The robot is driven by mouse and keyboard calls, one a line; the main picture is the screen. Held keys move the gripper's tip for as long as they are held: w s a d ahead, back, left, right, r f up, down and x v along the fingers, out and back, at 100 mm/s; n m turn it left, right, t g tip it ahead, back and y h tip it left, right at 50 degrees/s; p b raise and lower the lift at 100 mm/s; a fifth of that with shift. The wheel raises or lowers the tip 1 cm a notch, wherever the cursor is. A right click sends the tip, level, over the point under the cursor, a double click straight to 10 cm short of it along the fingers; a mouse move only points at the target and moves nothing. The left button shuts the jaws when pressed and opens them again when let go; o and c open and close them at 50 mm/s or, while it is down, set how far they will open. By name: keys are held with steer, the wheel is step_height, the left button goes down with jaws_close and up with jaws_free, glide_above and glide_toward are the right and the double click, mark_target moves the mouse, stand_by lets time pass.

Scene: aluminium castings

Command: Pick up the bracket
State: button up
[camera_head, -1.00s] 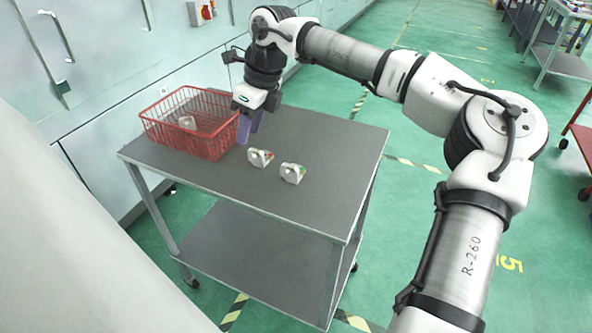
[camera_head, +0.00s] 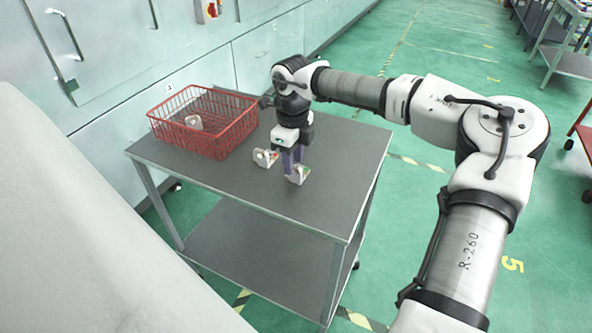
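Two small pale metal brackets stand on the grey cart top. One bracket (camera_head: 262,158) is just left of my gripper. The other bracket (camera_head: 300,175) is at my gripper's fingers, slightly to the right. My gripper (camera_head: 291,168) points down with its purple fingers beside and partly in front of this right bracket. I cannot tell whether the fingers touch it or how far apart they are. A third bracket (camera_head: 194,122) lies in the red wire basket.
The red wire basket (camera_head: 222,146) stands at the back left of the cart top (camera_head: 240,184). The front and right of the top are clear. A wall of pale cabinets (camera_head: 120,60) runs behind the cart.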

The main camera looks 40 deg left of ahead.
steer(key=shift+w+a+f+p, duration=0.15)
steer(key=shift+f+p, duration=0.25)
steer(key=shift+f, duration=1.45)
jaws_close()
steer(key=shift+r, duration=0.1)
step_height(320, 180, up, 20)
steer(key=b, duration=0.3)
